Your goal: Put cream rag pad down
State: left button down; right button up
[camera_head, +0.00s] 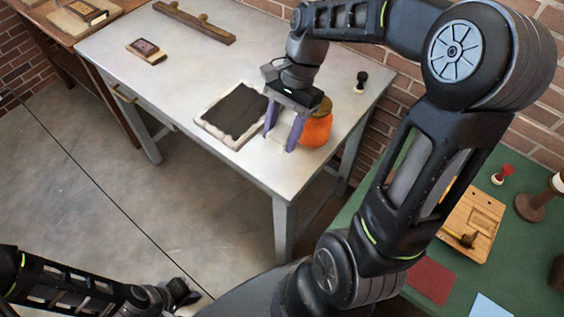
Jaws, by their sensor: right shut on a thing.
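My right gripper (283,128) points down over the grey-white table (185,85), with its two purple fingers spread around a pale, cream-coloured thing, likely the cream rag pad (281,134). The pad is low, at or just above the tabletop; I cannot tell whether it touches. It sits between a dark slab with a pale border (235,114) on the left and an orange round jar (317,130) on the right. The gripper body partly hides the jar. My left gripper (187,296) is low at the bottom edge, away from the table; its jaws are unclear.
A black-handled stamp (360,82) stands near the right edge. A green table (505,240) holds a wooden board (470,224). The table's left front is clear.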

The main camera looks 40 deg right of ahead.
jog(key=shift+f+p, duration=0.3)
jog(key=shift+f, duration=2.8)
jog(key=shift+f, duration=0.1)
jog(key=shift+f, duration=1.8)
jog(key=shift+f, duration=0.1)
jog(key=o, duration=1.2)
jog(key=b+v, duration=0.1)
jog(key=v, duration=1.1)
jog(key=shift+w, duration=0.15)
